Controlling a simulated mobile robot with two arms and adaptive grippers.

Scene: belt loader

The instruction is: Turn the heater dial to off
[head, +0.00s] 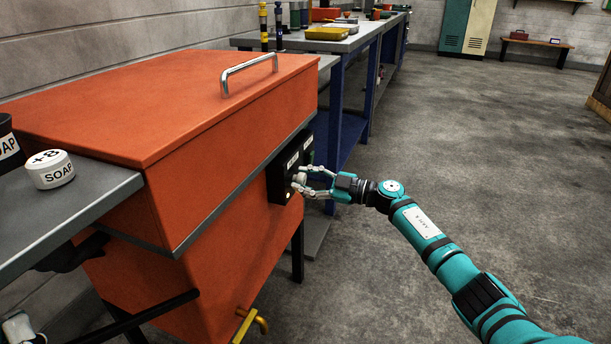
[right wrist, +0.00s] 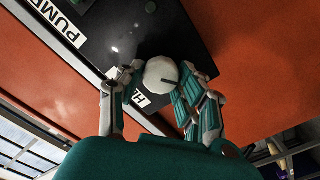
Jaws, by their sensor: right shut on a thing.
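The heater dial (right wrist: 160,72) is a pale round knob with a short dark mark on its face, on a black control panel (head: 279,180). The panel is on the front of an orange tank (head: 235,165). My right gripper (head: 305,180) reaches in from the right and is shut on the dial. In the right wrist view, its fingers (right wrist: 152,90) lie on either side of the knob. A white label below the knob is partly hidden, with only its first letters showing. The dial's setting cannot be read. A small pale part at the lower left edge (head: 18,328) may belong to my left gripper.
A white "PUMP" label (right wrist: 65,28) is beside the dial on the panel. The tank lid has a metal handle (head: 249,70). A soap tub (head: 50,170) stands on the grey bench at left. A yellow tap (head: 250,322) sticks out low. The floor at right is clear.

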